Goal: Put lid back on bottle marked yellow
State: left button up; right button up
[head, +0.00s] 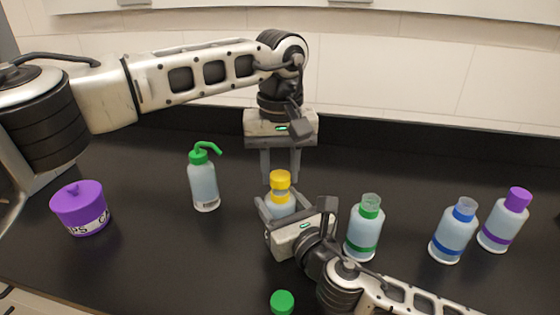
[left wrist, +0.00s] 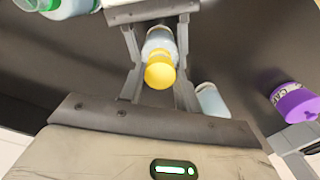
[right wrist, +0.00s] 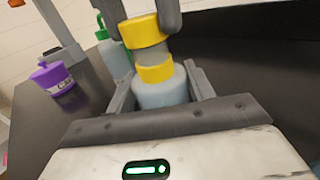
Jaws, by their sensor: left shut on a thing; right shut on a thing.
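The bottle marked yellow (head: 281,208) stands on the bench with a yellow collar; it also shows in the right wrist view (right wrist: 163,93). My right gripper (head: 283,208) is shut around its body. The yellow lid (head: 280,178) is at the top of the bottle's neck, and in the right wrist view (right wrist: 144,31) it looks slightly off to the left. Some pale neck shows between lid and collar. I cannot tell whether the lid touches the neck. My left gripper (head: 281,175) points down from above, shut on the lid, which also shows in the left wrist view (left wrist: 160,73).
A green-spouted wash bottle (head: 203,185) and a purple caps tub (head: 80,210) stand left. Green-marked (head: 365,228), blue-marked (head: 455,233) and purple-capped (head: 503,223) bottles stand right. A green cap (head: 282,301) shows at the near edge. Black bench is clear between them.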

pick_arm(q)
jog(key=shift+f, duration=0.7)
dwell(0.5)
jog(key=m, duration=0.9)
jog(key=shift+m, duration=0.4)
jog(key=o, duration=0.9)
jog(key=shift+r, duration=2.3)
